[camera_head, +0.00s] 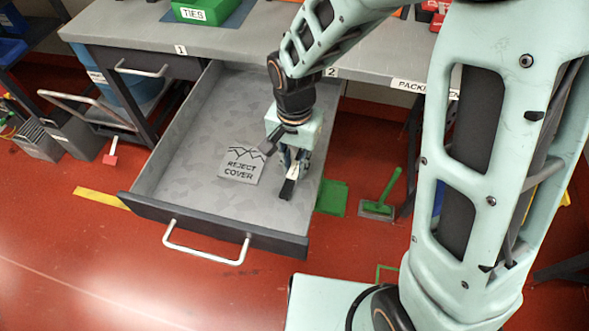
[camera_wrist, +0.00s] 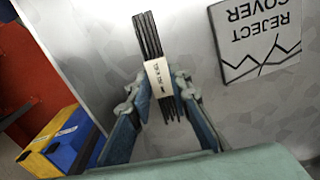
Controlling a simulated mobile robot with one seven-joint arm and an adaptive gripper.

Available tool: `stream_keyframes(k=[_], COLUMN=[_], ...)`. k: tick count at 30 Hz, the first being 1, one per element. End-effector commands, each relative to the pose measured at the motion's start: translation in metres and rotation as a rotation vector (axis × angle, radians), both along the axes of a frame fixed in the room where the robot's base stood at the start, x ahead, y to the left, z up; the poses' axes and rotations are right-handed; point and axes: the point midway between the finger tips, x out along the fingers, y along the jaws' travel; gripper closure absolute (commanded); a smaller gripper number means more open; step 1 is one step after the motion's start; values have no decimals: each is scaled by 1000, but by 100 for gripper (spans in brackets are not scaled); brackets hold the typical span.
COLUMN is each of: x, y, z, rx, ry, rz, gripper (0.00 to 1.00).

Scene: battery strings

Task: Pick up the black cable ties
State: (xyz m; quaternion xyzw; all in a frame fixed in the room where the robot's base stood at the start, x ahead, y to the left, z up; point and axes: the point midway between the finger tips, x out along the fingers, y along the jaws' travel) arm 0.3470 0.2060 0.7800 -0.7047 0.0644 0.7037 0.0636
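The black cable ties (camera_wrist: 148,35) are a thin bundle with a white printed band around the middle, lying in the open grey drawer (camera_head: 190,130). In the head view, the ties' dark end (camera_head: 287,189) shows below my gripper (camera_head: 291,165), which is low inside the drawer near its right side. In the wrist view, my gripper's fingers (camera_wrist: 157,84) stand apart on either side of the white band, with small gaps seeming to show. Part of the bundle is hidden by the gripper in the head view.
A square plate marked REJECT COVER (camera_head: 241,165) lies left of my gripper in the drawer; the rest of the drawer floor is bare. The drawer's walls and front (camera_head: 215,228) surround the gripper. A green TIES bin (camera_head: 205,10) stands on the worktop (camera_head: 240,42).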

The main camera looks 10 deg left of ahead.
Motion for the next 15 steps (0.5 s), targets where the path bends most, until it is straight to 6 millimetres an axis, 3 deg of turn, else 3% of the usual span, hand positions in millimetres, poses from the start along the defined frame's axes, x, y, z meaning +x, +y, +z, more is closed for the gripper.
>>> stream_keyframes(k=[3, 15], x=[0, 0], y=[0, 0], z=[0, 7], rx=[0, 1], ry=[0, 0], rz=[0, 0], gripper=[100, 100])
